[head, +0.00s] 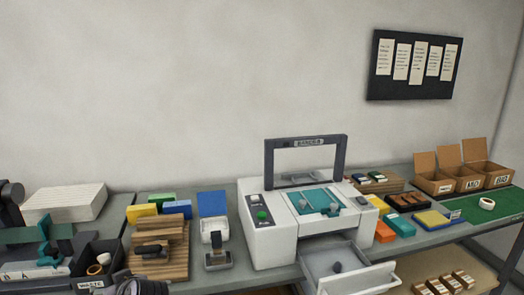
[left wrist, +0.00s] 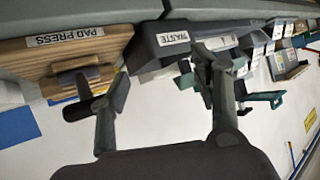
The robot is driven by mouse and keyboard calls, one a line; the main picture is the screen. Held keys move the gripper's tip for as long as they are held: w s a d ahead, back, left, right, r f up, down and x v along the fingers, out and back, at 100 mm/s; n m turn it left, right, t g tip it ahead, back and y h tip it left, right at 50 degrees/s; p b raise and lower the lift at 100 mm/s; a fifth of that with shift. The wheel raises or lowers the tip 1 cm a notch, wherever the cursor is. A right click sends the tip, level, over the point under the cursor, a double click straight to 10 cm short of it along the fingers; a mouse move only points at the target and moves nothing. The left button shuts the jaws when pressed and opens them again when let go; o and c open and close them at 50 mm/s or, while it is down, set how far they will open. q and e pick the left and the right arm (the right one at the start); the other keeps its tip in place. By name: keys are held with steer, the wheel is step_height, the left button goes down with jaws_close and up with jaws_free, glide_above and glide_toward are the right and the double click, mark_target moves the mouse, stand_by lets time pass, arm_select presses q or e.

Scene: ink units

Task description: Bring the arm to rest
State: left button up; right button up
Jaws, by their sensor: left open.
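My left gripper (left wrist: 162,78) is open in the left wrist view, with its two dark fingers spread apart and nothing between them. Beyond the fingers are the wooden pad press (left wrist: 55,55) on the left and the dark waste bin (left wrist: 150,45) in the middle. In the head view, a dark rounded part of my arm shows at the bottom edge in front of the wooden pad press (head: 175,262) and beside the waste bin (head: 112,250); the fingers cannot be made out there. My right gripper is in neither view.
A white machine (head: 270,240) with an open drawer (head: 375,280) stands mid-bench. Coloured blocks (head: 142,211), open cardboard boxes (head: 432,183) and a green mat (head: 485,208) with a white roll (head: 487,203) line the bench. A dark notice board (head: 412,88) hangs on the wall.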

arm_select(q)
steer(key=s+d+f+m+g+h, duration=0.1)
steer(key=s+d+f+m+h, duration=0.15)
steer(key=s+f, duration=0.4)
steer(key=s+d+f+m+h, duration=0.2)
steer(key=s+d+f+m, duration=0.2)
steer(key=s+f, duration=0.3)
steer(key=s+d+f+m+g+h, duration=0.15)
steer(key=s+d, duration=0.25)
steer(key=s, duration=0.4)
steer(key=s+d+f+m+g+h, duration=0.1)
steer(key=s+d+m+h, duration=0.3)
steer(key=s, duration=0.5)
step_height(320, 180, down, 24)
steer(key=g, duration=0.1)
steer(key=s+a+f+g, duration=0.1)
steer(key=s+a+f, duration=0.1)
steer(key=s+f, duration=1.5)
steer(key=shift+s+a+f+n+y, duration=0.15)
steer(key=shift+s+f+n+y, duration=0.15)
steer(key=shift+f+y, duration=0.1)
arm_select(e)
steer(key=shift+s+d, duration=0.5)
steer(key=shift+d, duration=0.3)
arm_select(q)
steer(key=shift+g, duration=0.25)
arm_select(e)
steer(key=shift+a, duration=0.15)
